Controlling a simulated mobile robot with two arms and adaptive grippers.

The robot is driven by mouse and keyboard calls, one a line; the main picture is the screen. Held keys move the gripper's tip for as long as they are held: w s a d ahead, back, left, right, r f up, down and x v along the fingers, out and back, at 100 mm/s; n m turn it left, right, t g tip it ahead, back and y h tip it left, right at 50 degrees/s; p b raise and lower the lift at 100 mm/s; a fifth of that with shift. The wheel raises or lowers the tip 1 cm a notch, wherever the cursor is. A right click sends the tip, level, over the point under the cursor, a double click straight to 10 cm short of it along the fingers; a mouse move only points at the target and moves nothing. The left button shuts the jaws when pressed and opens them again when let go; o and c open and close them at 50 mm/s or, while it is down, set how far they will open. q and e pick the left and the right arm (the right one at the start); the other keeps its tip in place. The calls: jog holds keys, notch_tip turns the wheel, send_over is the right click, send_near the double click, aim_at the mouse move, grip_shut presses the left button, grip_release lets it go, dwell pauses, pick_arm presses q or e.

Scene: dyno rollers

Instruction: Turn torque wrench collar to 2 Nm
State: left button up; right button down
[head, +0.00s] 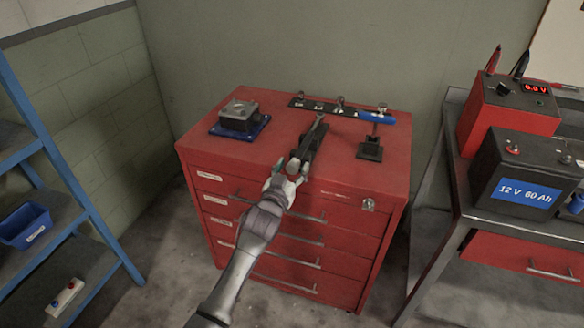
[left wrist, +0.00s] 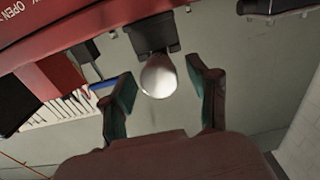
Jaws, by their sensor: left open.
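A dark torque wrench (head: 319,130) appears to lie in a black cradle on the red cabinet's top, its near end toward me. My left gripper (head: 293,168) is at the cabinet's front edge, at that near end. In the left wrist view, my open left gripper (left wrist: 162,88) has one finger on each side of a rounded silver end (left wrist: 159,76), with gaps on both sides. That end sticks out of a black holder (left wrist: 152,36) and looks like the wrench's collar end. Its scale cannot be read. My right gripper is not in view.
The red cabinet (head: 230,180) bears a black block on a blue plate (head: 239,130), a dark rail (head: 318,106) with small metal pieces, and a blue handle (head: 376,118) above a black stand (head: 370,150). A bench with a battery (head: 510,170) stands right, blue shelving (head: 55,150) left.

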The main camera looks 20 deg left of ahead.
pick_arm(q)
grip_shut()
jog(key=shift+m, duration=0.4)
jog(key=m, duration=0.4)
jog(key=shift+m, duration=0.4)
jog(key=m, duration=0.5)
jog(key=shift+d+f, duration=0.1)
jog(key=m, duration=0.5)
jog(key=shift+m, duration=0.4)
jog(key=m, duration=0.4)
jog(key=shift+f, duration=0.2)
jog(key=shift+m, duration=0.4)
